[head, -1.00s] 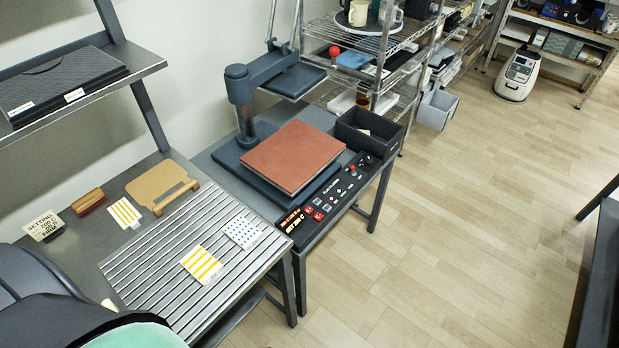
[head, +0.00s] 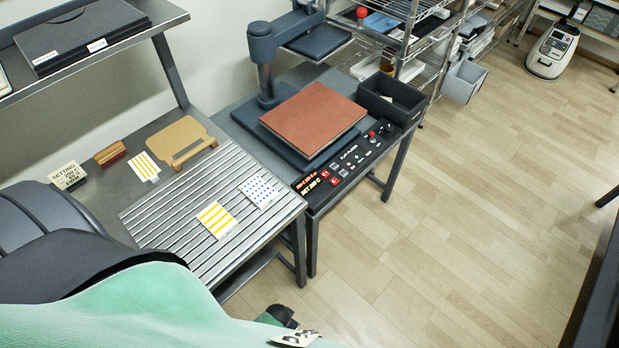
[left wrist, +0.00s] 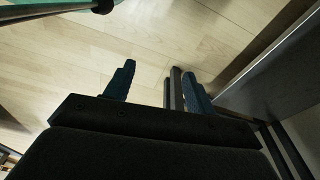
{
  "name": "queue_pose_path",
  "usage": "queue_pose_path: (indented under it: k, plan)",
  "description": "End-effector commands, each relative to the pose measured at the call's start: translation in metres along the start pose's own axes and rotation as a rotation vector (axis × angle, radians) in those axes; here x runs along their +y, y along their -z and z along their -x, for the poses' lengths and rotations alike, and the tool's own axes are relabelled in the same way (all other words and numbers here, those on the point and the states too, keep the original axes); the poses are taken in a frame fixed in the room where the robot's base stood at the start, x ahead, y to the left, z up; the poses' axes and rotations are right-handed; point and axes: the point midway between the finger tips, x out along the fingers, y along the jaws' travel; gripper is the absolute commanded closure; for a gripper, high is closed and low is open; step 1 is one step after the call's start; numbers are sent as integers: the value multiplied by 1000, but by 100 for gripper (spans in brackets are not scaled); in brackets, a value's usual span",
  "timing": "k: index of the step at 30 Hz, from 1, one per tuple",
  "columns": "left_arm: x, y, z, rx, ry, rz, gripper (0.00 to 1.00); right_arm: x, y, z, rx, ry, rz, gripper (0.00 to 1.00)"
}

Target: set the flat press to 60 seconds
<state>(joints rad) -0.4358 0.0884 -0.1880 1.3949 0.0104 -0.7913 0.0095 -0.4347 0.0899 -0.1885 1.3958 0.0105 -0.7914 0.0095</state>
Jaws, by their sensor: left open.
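The flat press (head: 270,97) stands on the grey bench, with a reddish-brown pad (head: 313,112) on its dark base. Its black control panel (head: 347,164) runs along the front edge, with a red knob, several buttons and a lit display (head: 312,182); the digits are too small to read surely. A small setting card (head: 67,175) stands at the left. My left gripper (left wrist: 159,70) is open and empty in the left wrist view, over the floor beside a table edge. In the head view its fingers cannot be made out. My right gripper is not in view.
A ribbed metal plate (head: 180,226) with yellow-striped and blue-dotted cards lies on the left table. A black bin (head: 391,98) sits beside the press. Wire shelves (head: 411,40) stand behind. The floor (head: 450,230) at right is clear.

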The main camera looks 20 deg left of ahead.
Motion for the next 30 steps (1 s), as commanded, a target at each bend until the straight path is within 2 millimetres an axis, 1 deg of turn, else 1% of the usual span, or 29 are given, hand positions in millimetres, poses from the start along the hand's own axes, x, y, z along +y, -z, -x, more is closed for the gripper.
queue_pose_path:
  k: [1,2,3,5,6,8,30]
  plan:
    - [0,0,0,0,0,0,55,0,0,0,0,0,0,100]
    - [0,0,0,0,0,0,61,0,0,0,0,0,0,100]
    - [0,0,0,0,0,0,69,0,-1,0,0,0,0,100]
    - [0,0,0,0,0,0,80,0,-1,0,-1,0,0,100]
    - [0,0,0,0,0,0,88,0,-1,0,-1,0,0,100]
    - [0,0,0,1,0,0,100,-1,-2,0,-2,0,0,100]
    - [1,-1,0,-1,-1,-1,100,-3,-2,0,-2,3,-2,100]
